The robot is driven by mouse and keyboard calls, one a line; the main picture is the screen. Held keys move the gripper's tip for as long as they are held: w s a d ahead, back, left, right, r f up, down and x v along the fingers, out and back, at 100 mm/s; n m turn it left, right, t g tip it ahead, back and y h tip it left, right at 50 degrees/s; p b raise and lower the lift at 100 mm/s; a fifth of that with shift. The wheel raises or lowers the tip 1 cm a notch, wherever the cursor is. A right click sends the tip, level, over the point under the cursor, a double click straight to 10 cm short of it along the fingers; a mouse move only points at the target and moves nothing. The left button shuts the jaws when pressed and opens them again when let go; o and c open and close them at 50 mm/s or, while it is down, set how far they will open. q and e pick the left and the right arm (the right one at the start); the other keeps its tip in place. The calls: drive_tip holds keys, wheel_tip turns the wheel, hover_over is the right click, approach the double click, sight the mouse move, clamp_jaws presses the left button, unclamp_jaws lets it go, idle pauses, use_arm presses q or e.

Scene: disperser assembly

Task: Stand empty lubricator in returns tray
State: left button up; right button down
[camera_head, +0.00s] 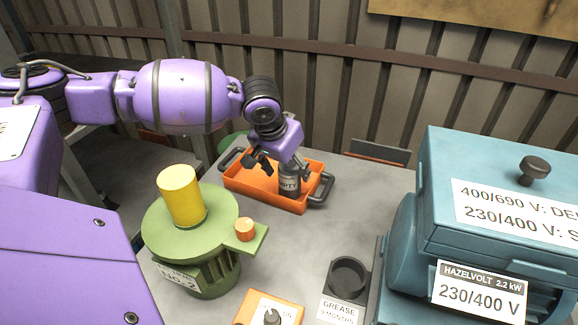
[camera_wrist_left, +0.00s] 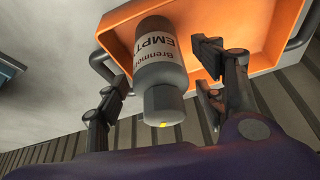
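The empty lubricator (camera_head: 289,183), a grey bottle with a white label reading EMPTY, stands upright at the right end of the orange returns tray (camera_head: 243,187). My left gripper (camera_head: 278,162) is just above and around its top. The lubricator's base is partly hidden by the tray's wall. My right gripper is not in view.
A green machine (camera_head: 160,225) with a yellow cylinder (camera_head: 181,196) and an orange knob (camera_head: 245,229) stands in front of the tray. A black ring holder (camera_head: 348,275) and an orange box (camera_head: 285,305) are nearer. A blue motor (camera_head: 440,200) fills the right.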

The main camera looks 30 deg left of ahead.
use_arm(q)
drive_tip(key=shift+r, duration=0.15)
drive_tip(key=p+v, duration=0.1)
drive_tip(key=v, duration=1.1)
